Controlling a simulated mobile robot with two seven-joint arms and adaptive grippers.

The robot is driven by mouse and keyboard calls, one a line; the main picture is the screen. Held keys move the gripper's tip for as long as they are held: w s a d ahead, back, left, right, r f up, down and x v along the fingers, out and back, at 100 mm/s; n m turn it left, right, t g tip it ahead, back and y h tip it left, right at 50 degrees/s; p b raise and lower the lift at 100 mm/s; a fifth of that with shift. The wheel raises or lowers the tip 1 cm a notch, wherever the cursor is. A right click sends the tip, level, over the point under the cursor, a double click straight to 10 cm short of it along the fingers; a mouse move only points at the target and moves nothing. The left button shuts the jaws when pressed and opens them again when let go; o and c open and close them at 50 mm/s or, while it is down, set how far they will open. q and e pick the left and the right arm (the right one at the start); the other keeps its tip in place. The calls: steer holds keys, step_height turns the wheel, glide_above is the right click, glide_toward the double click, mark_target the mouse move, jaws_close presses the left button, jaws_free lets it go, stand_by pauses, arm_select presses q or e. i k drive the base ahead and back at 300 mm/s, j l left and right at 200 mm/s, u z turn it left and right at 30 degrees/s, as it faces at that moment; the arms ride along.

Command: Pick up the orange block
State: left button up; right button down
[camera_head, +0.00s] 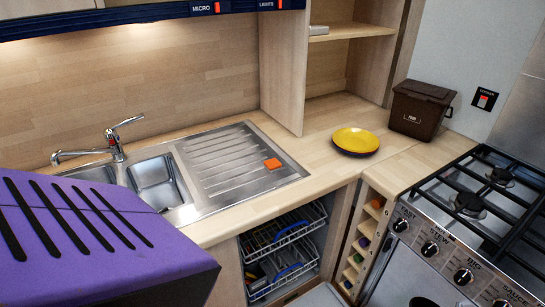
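The orange block (272,163) is small and flat-looking. It lies on the ribbed metal drainboard (225,172) of the sink unit, near the drainboard's right side. Nothing touches it from above and it is fully in view. Neither of my grippers shows in the head view. I cannot tell what state they are in.
A purple slotted shape (90,240) fills the lower left. A tap (116,145) stands behind the sink basins. A yellow plate (356,140) and a dark brown bin (421,108) stand on the counter to the right, beside the gas hob (480,200). An open dishwasher (285,245) is below the drainboard.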

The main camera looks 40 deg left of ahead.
mark_target(272, 165)
steer(key=u, duration=1.35)
steer(key=k+l+u, duration=0.1)
steer(key=u, duration=0.2)
